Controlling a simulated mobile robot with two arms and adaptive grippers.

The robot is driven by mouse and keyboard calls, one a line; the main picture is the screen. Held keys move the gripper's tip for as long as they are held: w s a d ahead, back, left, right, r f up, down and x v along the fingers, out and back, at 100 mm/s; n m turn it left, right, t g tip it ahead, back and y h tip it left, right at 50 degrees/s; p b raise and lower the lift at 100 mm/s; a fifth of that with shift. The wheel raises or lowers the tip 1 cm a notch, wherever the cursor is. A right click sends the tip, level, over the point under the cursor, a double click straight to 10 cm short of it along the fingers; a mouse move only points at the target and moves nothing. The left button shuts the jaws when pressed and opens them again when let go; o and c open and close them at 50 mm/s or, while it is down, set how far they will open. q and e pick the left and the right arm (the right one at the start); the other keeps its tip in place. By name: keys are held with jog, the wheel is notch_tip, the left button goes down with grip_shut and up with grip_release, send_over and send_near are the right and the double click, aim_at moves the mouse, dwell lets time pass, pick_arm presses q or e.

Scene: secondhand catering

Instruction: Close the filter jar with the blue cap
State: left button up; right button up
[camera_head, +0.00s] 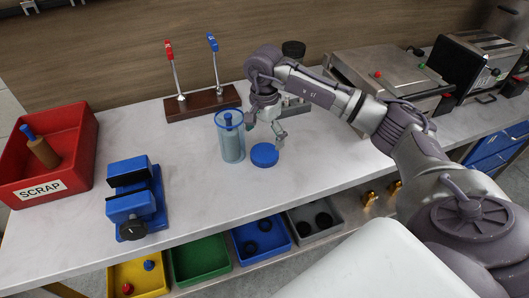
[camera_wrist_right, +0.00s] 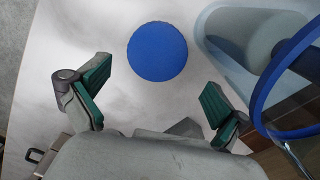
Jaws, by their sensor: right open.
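The blue cap (camera_head: 265,155) lies flat on the white counter, just right of the filter jar. The filter jar (camera_head: 231,143) stands upright, clear-walled with a blue rim, a grey filter inside and a blue knob at its top centre. My right gripper (camera_head: 266,133) is open and empty above the counter, between the jar and the cap's far side. In the right wrist view the cap (camera_wrist_right: 157,51) shows as a round blue disc ahead of the open fingers (camera_wrist_right: 155,88), not between them. The jar (camera_wrist_right: 243,36) is at the right there, close to one finger. My left gripper is not in view.
A wooden stand with red and blue levers (camera_head: 203,102) is behind the jar. A blue vise (camera_head: 135,198) and a red scrap bin (camera_head: 52,158) stand left. A dark-lidded container (camera_head: 293,50) and metal appliances (camera_head: 390,78) are behind right. Coloured trays (camera_head: 201,260) sit below the counter's front edge.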

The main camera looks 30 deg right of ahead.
aim_at(265, 152)
jog(key=shift+s+f, duration=0.1)
jog(key=shift+f, duration=0.1)
jog(key=f+p, duration=0.2)
jog(key=f, duration=0.1)
jog(key=shift+s+a+f, duration=0.1)
jog(key=shift+s+f, duration=0.1)
jog(key=shift+f, duration=0.7)
jog(key=shift+c, duration=0.3)
jog(key=c, duration=0.8)
